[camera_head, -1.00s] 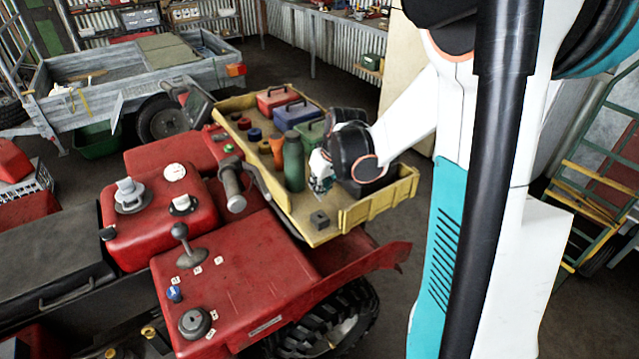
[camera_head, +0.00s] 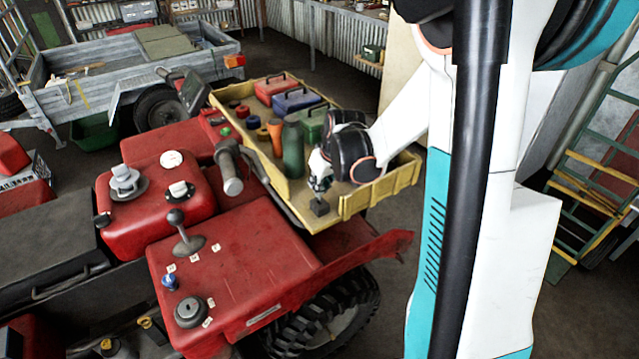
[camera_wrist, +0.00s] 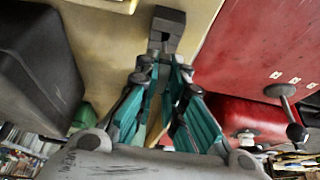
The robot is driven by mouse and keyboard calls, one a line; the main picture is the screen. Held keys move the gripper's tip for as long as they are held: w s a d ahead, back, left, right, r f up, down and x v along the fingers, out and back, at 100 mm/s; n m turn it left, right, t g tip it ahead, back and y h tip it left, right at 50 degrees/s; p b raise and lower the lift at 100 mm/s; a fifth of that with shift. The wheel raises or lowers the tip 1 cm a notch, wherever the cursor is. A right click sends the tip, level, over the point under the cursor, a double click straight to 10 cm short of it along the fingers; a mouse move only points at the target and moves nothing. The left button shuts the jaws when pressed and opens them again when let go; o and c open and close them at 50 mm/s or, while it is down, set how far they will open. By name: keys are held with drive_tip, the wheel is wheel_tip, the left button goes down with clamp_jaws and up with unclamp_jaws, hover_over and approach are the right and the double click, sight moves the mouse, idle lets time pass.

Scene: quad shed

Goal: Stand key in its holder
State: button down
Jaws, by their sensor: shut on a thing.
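The holder looks to be a small dark grey block (camera_head: 319,207) on the near end of the yellow cargo tray; it also shows at the top of the wrist view (camera_wrist: 168,22), with a notch facing my fingers. My gripper (camera_head: 320,190) is just above the block in the head view, pointing down. In the wrist view my gripper (camera_wrist: 163,68) is shut, its teal-padded fingers closing on a thin grey piece, which I take to be the key (camera_wrist: 157,80). The key is mostly hidden by the fingers. I cannot tell whether it touches the block.
The yellow tray (camera_head: 352,204) has low side walls. A green bottle (camera_head: 293,150), an orange cone (camera_head: 275,133) and red, blue and green boxes stand behind my gripper. A black bin (camera_wrist: 35,60) is close by in the wrist view. The red quad body (camera_head: 240,262) lies in front.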

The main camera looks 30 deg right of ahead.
drive_tip(key=shift+f+b, duration=1.5)
drive_tip(key=shift+f, duration=0.25)
drive_tip(key=c, duration=1.6)
unclamp_jaws()
drive_tip(key=shift+r, duration=0.1)
